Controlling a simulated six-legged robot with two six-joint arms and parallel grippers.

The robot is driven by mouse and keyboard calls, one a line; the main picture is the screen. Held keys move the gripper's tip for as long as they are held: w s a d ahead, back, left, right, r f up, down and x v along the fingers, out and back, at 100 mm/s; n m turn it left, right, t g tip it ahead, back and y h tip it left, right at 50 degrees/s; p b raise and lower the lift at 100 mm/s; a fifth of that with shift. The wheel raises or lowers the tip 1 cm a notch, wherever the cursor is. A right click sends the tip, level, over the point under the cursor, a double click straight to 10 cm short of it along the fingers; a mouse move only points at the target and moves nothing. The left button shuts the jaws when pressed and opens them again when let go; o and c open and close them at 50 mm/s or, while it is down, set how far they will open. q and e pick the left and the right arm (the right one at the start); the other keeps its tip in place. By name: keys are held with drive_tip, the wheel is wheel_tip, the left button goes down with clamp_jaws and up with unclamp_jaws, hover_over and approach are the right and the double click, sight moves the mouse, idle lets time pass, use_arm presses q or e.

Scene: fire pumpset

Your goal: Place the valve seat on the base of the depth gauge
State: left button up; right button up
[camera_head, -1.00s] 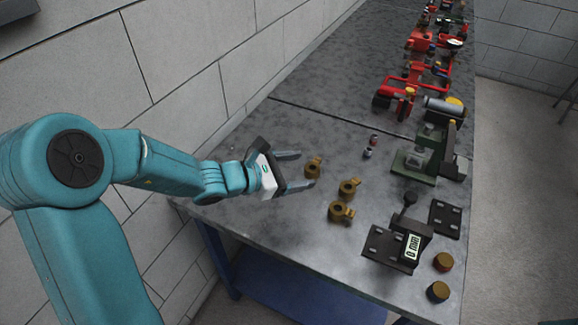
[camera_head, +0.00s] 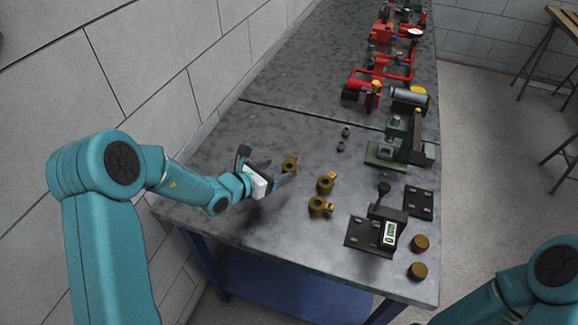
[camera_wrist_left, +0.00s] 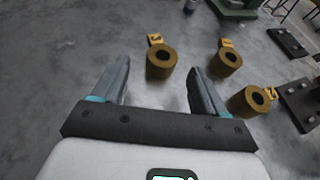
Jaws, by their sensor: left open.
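Several brass valve seats with small tabs lie on the grey table: one (camera_head: 289,166) beside my left gripper, one (camera_head: 326,184) to its right and one (camera_head: 320,207) nearer the front. In the left wrist view the first seat (camera_wrist_left: 161,62) lies ahead of the open fingers, between their lines, untouched. The others (camera_wrist_left: 226,62) and (camera_wrist_left: 251,99) lie to the right. My left gripper (camera_head: 280,172) is open and empty; it also shows in the wrist view (camera_wrist_left: 158,82). The depth gauge (camera_head: 388,232) has a dark base plate (camera_head: 359,233) and a lit display. My right gripper is out of view.
Two round brass caps (camera_head: 419,243) sit by the table's right edge. A black plate (camera_head: 419,203) lies behind the gauge. A green fixture (camera_head: 396,148) and red pump parts (camera_head: 378,77) stand farther back. The table's left-middle surface (camera_head: 225,150) is clear.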

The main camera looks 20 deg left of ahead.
use_arm(q)
drive_tip(key=shift+w+d, duration=0.25)
drive_tip(key=p+x, duration=0.1)
drive_tip(key=x, duration=0.3)
drive_tip(key=shift+w+d+f+p, duration=0.1)
drive_tip(key=shift+w+d+p, duration=0.15)
drive_tip(key=shift+w+p, duration=0.1)
drive_tip(key=shift+s, duration=0.1)
drive_tip(key=shift+c, duration=0.4)
clamp_jaws()
wheel_tip(320, 180, up, 12)
wheel_tip(320, 180, up, 8)
hover_over(292, 164)
drive_tip(key=s, duration=0.2)
drive_tip(key=shift+w+a+r+p, duration=0.1)
drive_tip(key=shift+a+r+p, duration=0.2)
drive_tip(key=shift+p, duration=0.15)
